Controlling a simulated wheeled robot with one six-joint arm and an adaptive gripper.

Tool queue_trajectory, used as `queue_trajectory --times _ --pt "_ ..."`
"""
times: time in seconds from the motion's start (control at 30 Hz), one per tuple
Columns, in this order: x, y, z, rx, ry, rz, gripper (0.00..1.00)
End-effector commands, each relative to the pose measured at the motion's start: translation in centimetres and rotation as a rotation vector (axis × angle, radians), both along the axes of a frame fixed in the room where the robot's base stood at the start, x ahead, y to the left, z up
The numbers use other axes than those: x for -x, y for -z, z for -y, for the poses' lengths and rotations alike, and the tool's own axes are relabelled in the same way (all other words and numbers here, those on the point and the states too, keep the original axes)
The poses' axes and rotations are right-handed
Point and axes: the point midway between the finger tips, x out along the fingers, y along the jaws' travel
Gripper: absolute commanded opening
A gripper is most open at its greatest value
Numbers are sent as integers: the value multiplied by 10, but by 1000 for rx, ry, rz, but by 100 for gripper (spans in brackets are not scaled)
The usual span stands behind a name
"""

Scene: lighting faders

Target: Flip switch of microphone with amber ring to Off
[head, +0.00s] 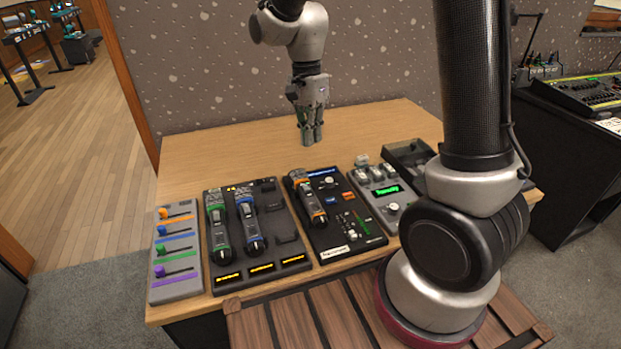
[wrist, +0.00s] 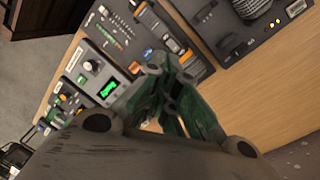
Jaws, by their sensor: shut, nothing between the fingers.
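The microphone with the amber ring (head: 309,203) lies in a dark panel (head: 335,238) in the middle of the table, handle toward the front. It also shows in the wrist view (wrist: 158,28), with the amber ring near my fingertips. Its switch is too small to read as On or Off. My gripper (head: 311,141) is shut and empty, pointing down above the table behind that panel. In the wrist view my gripper (wrist: 167,75) covers part of the panel's end. It appears apart from the microphone.
Microphones with a green ring (head: 219,232) and a blue ring (head: 249,226) lie in a tray to the left. A coloured fader board (head: 175,255) is at far left. A grey box with green display (head: 386,189) stands right. The table behind is clear.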

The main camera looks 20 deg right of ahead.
Motion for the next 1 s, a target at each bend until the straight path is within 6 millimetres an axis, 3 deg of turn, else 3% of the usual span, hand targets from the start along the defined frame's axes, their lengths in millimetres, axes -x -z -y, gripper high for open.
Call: queue_trajectory --times 0.1,0.3,0.77,1.0 --pt "-10 -7 -4 20 229 28 0" --pt "-11 -7 -4 49 448 32 0" --pt "-10 -6 -4 54 488 31 0" --pt "-5 24 -3 57 487 28 0"
